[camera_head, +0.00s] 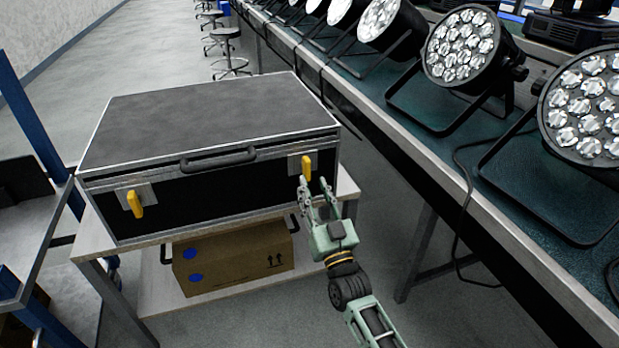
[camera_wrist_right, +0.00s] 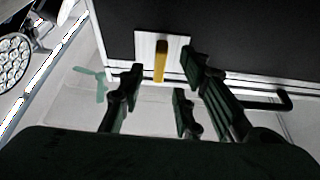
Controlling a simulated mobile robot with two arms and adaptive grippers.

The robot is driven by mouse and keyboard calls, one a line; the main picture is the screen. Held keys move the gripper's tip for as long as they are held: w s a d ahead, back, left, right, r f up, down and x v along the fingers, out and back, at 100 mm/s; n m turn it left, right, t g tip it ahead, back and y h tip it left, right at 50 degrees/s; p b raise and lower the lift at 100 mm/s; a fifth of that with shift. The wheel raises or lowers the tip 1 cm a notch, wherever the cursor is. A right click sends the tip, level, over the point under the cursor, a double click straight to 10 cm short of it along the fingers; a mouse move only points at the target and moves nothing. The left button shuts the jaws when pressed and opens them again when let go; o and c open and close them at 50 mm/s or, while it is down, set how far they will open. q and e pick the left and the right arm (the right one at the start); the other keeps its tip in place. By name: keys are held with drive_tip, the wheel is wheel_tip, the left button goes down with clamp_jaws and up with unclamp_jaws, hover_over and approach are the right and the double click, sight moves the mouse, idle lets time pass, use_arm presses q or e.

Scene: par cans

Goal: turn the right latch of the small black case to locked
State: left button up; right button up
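The small black case (camera_head: 215,118) with metal edges lies closed on a light wooden cart, its front facing me. Its right latch (camera_head: 306,168) is a yellow handle standing about upright on a silver plate. The left latch (camera_head: 135,203) is also yellow and hangs about upright, slightly tilted. My right gripper (camera_head: 314,188) is open and empty, just below and in front of the right latch. In the right wrist view the right latch (camera_wrist_right: 160,62) shows between the spread fingers of the gripper (camera_wrist_right: 165,82); whether any finger touches it I cannot tell. My left gripper is not in view.
The black case handle (camera_head: 218,159) sits between the latches. A cardboard box (camera_head: 235,258) stands on the cart's lower shelf. A long bench (camera_head: 440,165) with several par cans runs along the right, close to my right arm. Open floor lies at the back left.

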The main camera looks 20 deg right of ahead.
drive_tip(key=v, duration=0.7)
drive_tip(key=shift+s, duration=0.2)
drive_tip(key=shift+f, duration=0.15)
